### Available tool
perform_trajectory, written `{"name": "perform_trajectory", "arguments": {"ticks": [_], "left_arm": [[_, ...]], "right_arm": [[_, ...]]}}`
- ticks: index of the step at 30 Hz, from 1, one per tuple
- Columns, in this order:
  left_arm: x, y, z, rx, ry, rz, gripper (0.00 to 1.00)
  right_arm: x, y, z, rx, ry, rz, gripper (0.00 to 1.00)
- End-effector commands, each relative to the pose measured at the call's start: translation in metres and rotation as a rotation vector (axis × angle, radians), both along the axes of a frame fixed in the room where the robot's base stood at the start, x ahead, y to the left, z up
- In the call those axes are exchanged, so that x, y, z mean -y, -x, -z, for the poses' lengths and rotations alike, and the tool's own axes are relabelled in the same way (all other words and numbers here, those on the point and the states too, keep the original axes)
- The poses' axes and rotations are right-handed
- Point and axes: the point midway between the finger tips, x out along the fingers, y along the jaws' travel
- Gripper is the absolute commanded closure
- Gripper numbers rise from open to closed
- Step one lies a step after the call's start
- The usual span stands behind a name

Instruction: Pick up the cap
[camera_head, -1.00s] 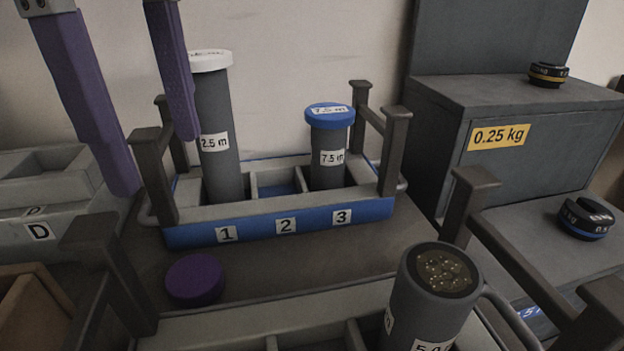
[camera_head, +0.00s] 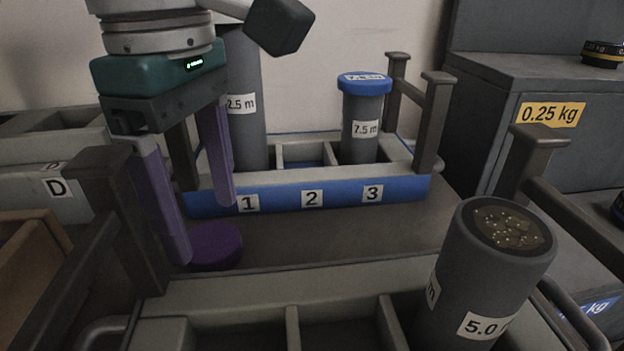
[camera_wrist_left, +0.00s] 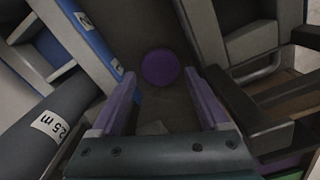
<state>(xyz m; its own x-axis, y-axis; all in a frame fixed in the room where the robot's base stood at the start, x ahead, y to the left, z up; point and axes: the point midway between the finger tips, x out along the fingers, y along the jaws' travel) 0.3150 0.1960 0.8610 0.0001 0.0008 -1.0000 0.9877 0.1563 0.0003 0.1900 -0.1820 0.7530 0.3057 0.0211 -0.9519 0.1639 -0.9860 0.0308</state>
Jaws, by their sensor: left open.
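The purple cap (camera_head: 217,247) lies flat on the dark surface between the blue-fronted rack and the near grey rack. My left gripper (camera_head: 208,233) is open, its two purple fingers pointing down at the cap. In the head view one fingertip overlaps the cap's left edge and the other shows behind it. In the left wrist view the cap (camera_wrist_left: 160,67) appears centred beyond the open fingertips, with nothing held. Whether the fingers touch the cap, I cannot tell. An open-topped grey cylinder marked 5.0 (camera_head: 478,275) stands in the near rack. My right gripper is not in view.
The blue-fronted rack (camera_head: 290,197) holds the 2.5 m cylinder (camera_head: 248,130) and the blue-capped 7.5 m cylinder (camera_head: 362,130). The near rack (camera_head: 250,295) has an upright post (camera_head: 125,215) close to my left fingers. The surface right of the cap is clear.

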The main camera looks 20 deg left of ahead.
Motion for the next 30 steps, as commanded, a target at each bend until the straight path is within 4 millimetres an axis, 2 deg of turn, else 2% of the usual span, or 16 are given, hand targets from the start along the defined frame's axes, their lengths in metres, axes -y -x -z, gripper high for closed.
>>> {"name": "perform_trajectory", "arguments": {"ticks": [1, 5, 13, 30], "left_arm": [[-0.001, 0.001, 0.011, -0.005, 0.001, -0.001, 0.21], [-0.001, 0.001, 0.025, -0.002, 0.000, 0.000, 0.21], [-0.001, 0.000, 0.028, 0.001, 0.000, 0.000, 0.21], [-0.001, 0.000, 0.027, 0.000, 0.000, 0.000, 0.86]], "right_arm": [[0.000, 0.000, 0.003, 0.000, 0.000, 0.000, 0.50], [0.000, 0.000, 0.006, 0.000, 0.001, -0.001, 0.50], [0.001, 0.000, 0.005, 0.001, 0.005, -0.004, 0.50], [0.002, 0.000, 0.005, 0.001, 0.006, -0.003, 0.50]]}}
